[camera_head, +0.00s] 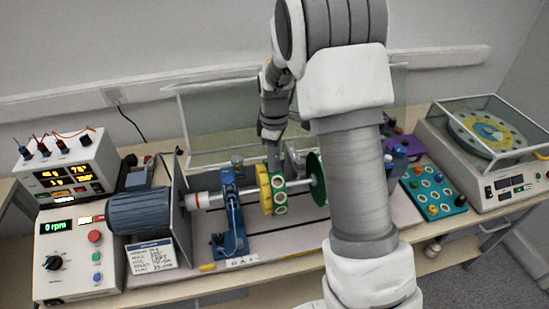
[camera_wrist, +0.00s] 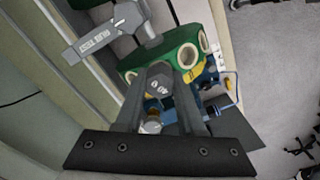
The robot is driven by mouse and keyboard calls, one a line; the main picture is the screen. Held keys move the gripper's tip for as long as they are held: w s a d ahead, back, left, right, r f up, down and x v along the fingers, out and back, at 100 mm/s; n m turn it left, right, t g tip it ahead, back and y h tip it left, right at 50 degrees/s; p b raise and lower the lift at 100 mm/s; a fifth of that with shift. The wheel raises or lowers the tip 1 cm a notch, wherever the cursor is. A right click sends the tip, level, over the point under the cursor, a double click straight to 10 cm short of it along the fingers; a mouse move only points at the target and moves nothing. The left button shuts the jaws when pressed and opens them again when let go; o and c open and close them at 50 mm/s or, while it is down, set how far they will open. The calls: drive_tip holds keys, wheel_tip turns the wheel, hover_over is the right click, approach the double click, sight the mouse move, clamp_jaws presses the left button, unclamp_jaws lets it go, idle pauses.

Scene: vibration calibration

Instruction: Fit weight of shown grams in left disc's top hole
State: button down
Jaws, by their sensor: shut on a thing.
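The left disc (camera_head: 279,198), yellow-rimmed with a green face and cream-ringed holes, sits on the shaft in the middle of the rig. My gripper (camera_head: 272,147) is directly above its top edge, pointing down. In the wrist view, my gripper (camera_wrist: 165,92) is shut on a small dark grey hexagonal weight (camera_wrist: 160,79) with pale marks too small to read. The weight is at the edge of the green disc (camera_wrist: 165,50); I cannot tell whether it is in the top hole. The gram display (camera_head: 70,178) shows orange digits that I cannot read surely.
A second green disc (camera_head: 317,179) is to the right, partly behind my arm. A blue clamp stand (camera_head: 231,205) is left of the discs. A teal tray (camera_head: 434,192) holds several coloured pieces. A grey lettered arm (camera_wrist: 105,32) crosses near the disc in the wrist view.

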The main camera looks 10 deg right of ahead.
drive_tip(key=shift+f, duration=0.1)
drive_tip(key=shift+c, duration=2.2)
unclamp_jaws()
wheel_tip(320, 180, up, 18)
drive_tip(key=b, duration=0.1)
drive_tip(key=shift+f, duration=0.25)
